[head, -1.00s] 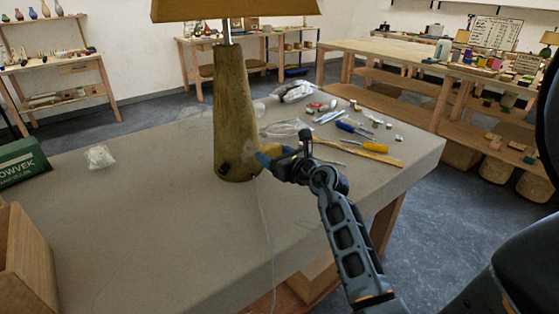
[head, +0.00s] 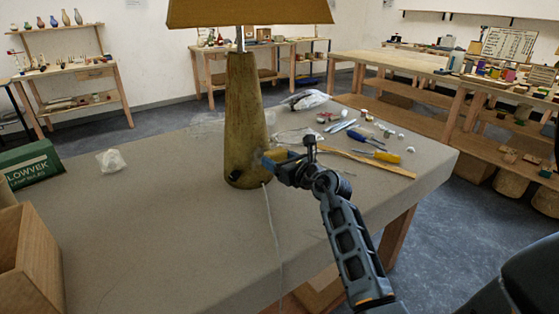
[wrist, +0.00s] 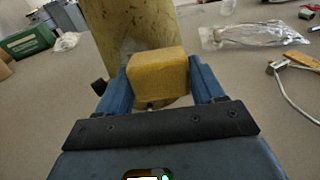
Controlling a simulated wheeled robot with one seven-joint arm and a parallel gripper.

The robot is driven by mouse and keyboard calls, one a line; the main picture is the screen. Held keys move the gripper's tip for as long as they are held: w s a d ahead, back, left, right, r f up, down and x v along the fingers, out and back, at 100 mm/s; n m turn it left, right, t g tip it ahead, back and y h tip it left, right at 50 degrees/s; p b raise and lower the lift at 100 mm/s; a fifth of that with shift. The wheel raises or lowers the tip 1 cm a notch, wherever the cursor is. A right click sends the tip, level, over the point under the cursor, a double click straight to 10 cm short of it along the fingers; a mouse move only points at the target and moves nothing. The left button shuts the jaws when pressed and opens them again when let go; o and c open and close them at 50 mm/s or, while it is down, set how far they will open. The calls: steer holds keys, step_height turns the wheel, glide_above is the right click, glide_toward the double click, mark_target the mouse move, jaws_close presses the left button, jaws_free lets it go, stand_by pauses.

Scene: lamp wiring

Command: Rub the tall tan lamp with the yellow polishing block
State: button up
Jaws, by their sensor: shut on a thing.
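The tall tan lamp (head: 243,120) stands upright on the grey table, its shade cut off by the top of the head view. Its lower body fills the top middle of the wrist view (wrist: 130,28). My gripper (head: 272,160) is at the lamp's lower right side. In the wrist view its blue fingers (wrist: 160,85) are shut on the yellow polishing block (wrist: 158,72). The block is right in front of the lamp's lower body; whether it touches cannot be told. In the head view the block is mostly hidden by the gripper.
A cord (head: 274,235) runs from the lamp toward the table's front edge. Tools and small parts, including a yellow-handled screwdriver (head: 388,157), lie right of the lamp. A green box (head: 30,163), a crumpled bag (head: 111,161) and a wooden box (head: 32,255) are at left.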

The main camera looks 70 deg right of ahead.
mark_target(253, 158)
steer(key=shift+x, duration=1)
steer(key=shift+a+r+p, duration=0.1)
steer(key=shift+p, duration=0.2)
steer(key=shift+w+a+r+p, duration=0.15)
steer(key=shift+w+a+p, duration=0.3)
steer(key=shift+a+p, duration=0.5)
steer(key=shift+w+a+p, duration=0.35)
steer(key=shift+a+p, duration=0.25)
steer(key=shift+p, duration=0.2)
steer(key=shift+w+a+p, duration=0.5)
steer(key=shift+a+p, duration=0.15)
steer(key=shift+p, duration=0.35)
steer(key=shift+w+a+f, duration=0.2)
steer(key=shift+w+a, duration=0.35)
steer(key=shift+a, duration=0.3)
